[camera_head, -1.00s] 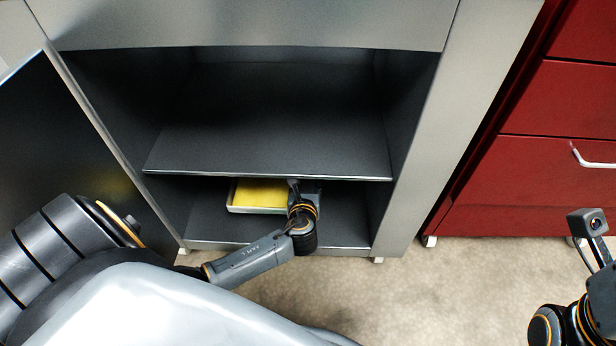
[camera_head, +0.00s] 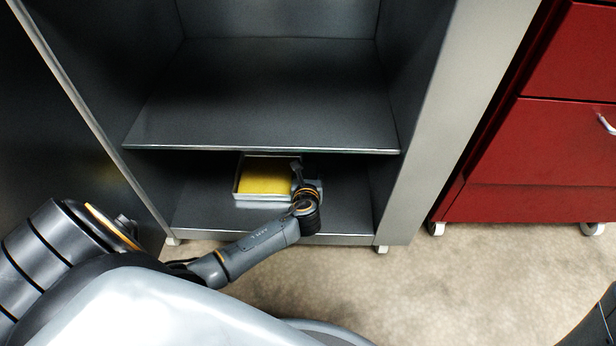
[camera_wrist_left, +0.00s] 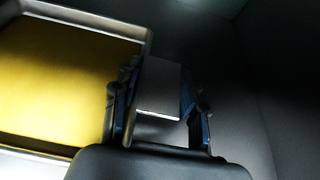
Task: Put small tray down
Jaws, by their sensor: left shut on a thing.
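The small tray (camera_head: 264,203) has pale grey walls and a flat yellow inside. It is in the lower compartment of the open grey cabinet, below the middle shelf. My left gripper (camera_head: 300,176) reaches into that compartment at the tray's right side. In the left wrist view, the tray's rim (camera_wrist_left: 85,18) shows on the left, and the gripper (camera_wrist_left: 158,100) is shut on a flat grey tab beside the rim, which seems to be the tray's handle. I cannot tell whether the tray's underside touches the compartment floor. My right gripper is out of view.
The middle shelf (camera_head: 265,110) is bare and hangs close above my left wrist. The cabinet's right side panel (camera_head: 440,120) and open left door (camera_head: 60,140) flank the opening. A red drawer unit (camera_head: 550,140) on casters stands to the right. Compartment floor is free left of the tray.

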